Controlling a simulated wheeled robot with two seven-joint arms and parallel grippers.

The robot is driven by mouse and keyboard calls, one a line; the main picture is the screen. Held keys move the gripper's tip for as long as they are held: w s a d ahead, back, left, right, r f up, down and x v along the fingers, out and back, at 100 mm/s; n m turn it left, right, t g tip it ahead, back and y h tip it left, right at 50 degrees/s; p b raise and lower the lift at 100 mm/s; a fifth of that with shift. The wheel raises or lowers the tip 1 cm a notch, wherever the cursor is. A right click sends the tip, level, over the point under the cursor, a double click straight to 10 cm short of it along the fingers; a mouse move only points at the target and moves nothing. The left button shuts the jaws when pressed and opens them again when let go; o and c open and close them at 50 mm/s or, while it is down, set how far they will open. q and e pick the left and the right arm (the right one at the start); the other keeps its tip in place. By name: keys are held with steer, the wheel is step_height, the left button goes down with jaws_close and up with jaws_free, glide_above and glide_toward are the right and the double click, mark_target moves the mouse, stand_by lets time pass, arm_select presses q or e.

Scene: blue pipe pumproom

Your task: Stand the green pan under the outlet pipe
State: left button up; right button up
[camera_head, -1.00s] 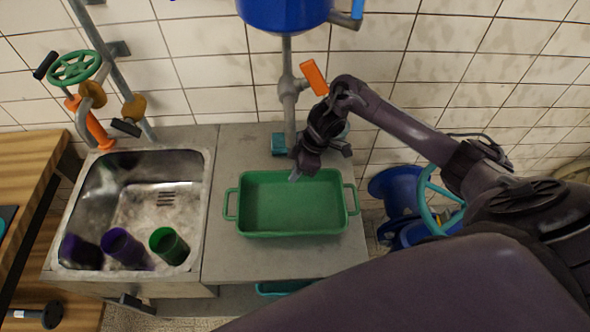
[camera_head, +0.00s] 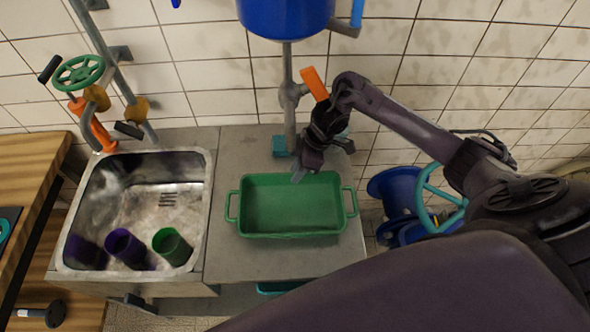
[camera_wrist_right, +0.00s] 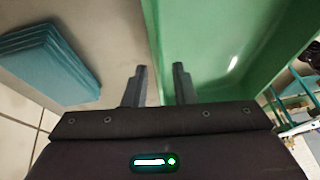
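The green pan (camera_head: 292,232), a rectangular tray with two end handles, sits flat and empty on the grey counter. A grey vertical pipe (camera_head: 289,112) with an orange lever (camera_head: 314,84) runs down from a blue tank behind the pan; its lower end is partly hidden by my arm. My right gripper (camera_head: 302,172) is at the pan's back rim. In the right wrist view, its two fingers (camera_wrist_right: 160,84) are apart, with the pan's green wall (camera_wrist_right: 158,40) edge between them; contact is not clear. My left gripper is not in view.
A steel sink (camera_head: 135,200) on the left holds purple and green cups (camera_head: 172,246). Teal blocks (camera_wrist_right: 45,60) lie behind the pan. A blue valve with a teal handwheel (camera_head: 440,190) stands right of the counter. Bare counter lies in front of the pan.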

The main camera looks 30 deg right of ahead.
steer(key=p+v, duration=0.7)
steer(key=v, duration=0.3)
steer(key=shift+a, duration=0.1)
